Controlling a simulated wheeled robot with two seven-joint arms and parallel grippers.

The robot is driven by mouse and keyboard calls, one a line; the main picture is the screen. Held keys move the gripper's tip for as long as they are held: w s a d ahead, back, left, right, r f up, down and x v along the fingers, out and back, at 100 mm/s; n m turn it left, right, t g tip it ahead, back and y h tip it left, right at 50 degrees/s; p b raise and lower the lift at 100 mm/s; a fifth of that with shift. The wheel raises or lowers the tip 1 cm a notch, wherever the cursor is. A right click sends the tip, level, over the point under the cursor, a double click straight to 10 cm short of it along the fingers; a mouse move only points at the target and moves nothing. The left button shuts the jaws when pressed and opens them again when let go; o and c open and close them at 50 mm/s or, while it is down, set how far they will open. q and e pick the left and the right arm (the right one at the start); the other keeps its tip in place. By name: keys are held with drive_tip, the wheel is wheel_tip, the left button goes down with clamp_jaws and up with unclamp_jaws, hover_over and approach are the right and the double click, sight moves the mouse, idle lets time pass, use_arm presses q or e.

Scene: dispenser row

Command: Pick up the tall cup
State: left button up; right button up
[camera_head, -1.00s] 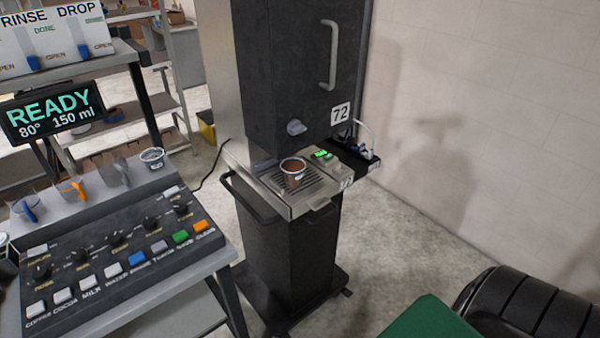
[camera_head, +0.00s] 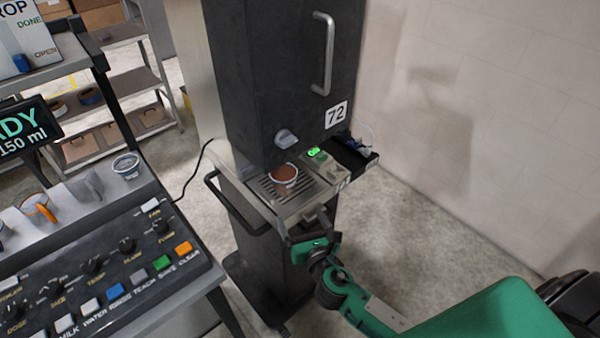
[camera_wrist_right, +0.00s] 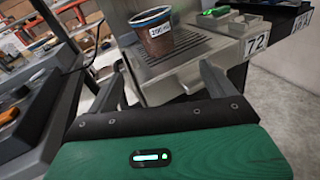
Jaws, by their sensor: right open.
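A cup with a dark rim, a white label and brown contents (camera_head: 284,180) stands upright on the slatted drip tray (camera_head: 262,190) of machine 72. It also shows in the right wrist view (camera_wrist_right: 155,42), beyond the fingers; I cannot tell from its shape whether it is the tall one. My right gripper (camera_head: 310,228) is in front of the tray's front edge, nearer than the cup and apart from it. In the right wrist view its two fingers (camera_wrist_right: 162,72) are spread with nothing between them. My left gripper is not in view.
The tall dark dispenser (camera_head: 275,80) overhangs the tray. A wall closes the right side.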

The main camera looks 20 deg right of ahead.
sight(287, 184)
drive_tip(key=shift+n+t, duration=0.4)
drive_tip(key=shift+n, duration=0.4)
drive_tip(key=w+r, duration=0.1)
drive_tip(key=w, duration=0.1)
drive_tip(key=w+p, duration=0.1)
drive_tip(key=w, duration=0.2)
drive_tip(key=w+r, duration=0.1)
drive_tip(key=w, duration=0.2)
drive_tip(key=shift+r+p, duration=0.35)
drive_tip(key=shift+p, duration=0.05)
drive_tip(key=shift+w+r+p, duration=0.15)
drive_tip(key=shift+w+p, duration=0.15)
drive_tip(key=shift+w, duration=0.5)
drive_tip(key=w+p, duration=0.1)
drive_tip(key=w, duration=0.3)
drive_tip(key=shift+w, duration=0.15)
drive_tip(key=c, duration=1.2)
